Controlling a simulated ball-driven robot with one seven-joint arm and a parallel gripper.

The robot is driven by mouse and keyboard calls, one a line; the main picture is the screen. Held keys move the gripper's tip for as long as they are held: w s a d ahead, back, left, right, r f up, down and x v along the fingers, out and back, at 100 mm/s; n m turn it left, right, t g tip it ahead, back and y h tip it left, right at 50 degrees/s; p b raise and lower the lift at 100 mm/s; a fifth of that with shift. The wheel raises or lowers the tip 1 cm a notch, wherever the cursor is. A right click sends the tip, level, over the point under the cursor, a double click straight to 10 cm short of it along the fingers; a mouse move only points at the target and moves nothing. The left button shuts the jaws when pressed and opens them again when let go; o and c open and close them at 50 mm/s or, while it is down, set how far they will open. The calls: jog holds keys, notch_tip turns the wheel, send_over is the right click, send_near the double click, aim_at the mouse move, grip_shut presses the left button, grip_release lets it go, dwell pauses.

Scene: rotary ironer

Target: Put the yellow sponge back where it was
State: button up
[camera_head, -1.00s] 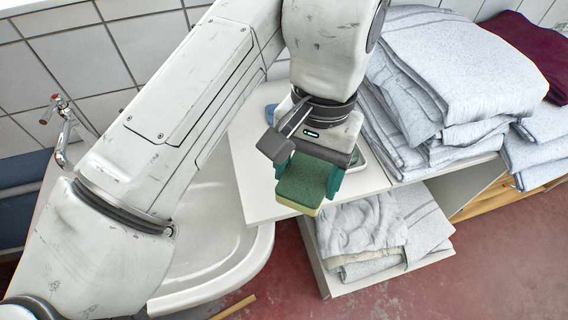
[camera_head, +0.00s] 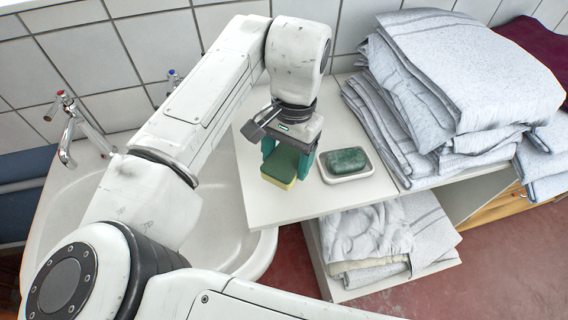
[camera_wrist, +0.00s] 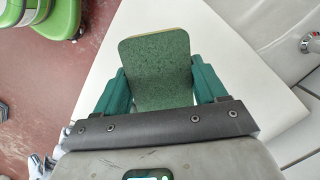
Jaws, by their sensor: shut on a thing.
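The sponge (camera_head: 280,166) has a green scouring top and a yellow lower layer. My gripper (camera_head: 288,158) is shut on it, with the green fingers at its two sides. In the wrist view the sponge's green face (camera_wrist: 157,68) shows between the fingers of my gripper (camera_wrist: 157,82). The sponge is over the white shelf top (camera_head: 290,208), left of the soap dish. I cannot tell whether it touches the surface.
A white dish (camera_head: 363,172) with a dark green soap (camera_head: 346,160) is close to the right. Folded towels (camera_head: 455,75) are stacked further right. A white sink (camera_head: 215,225) with a tap (camera_head: 70,125) is at left. The shelf's front is clear.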

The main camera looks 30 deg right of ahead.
aim_at(284, 167)
jog(key=shift+w+d+f, duration=0.1)
jog(key=shift+w+f, duration=0.3)
jog(key=shift+f, duration=0.15)
jog(key=shift+w+f, duration=0.15)
jog(key=shift+f, duration=1.55)
jog(key=o, duration=1)
jog(key=shift+f, duration=0.1)
jog(key=r, duration=0.4)
jog(key=d+r, duration=0.1)
jog(key=r, duration=0.3)
jog(key=w+r, duration=0.1)
jog(key=r, duration=0.3)
jog(key=shift+d, duration=0.35)
jog(key=shift+r, duration=0.1)
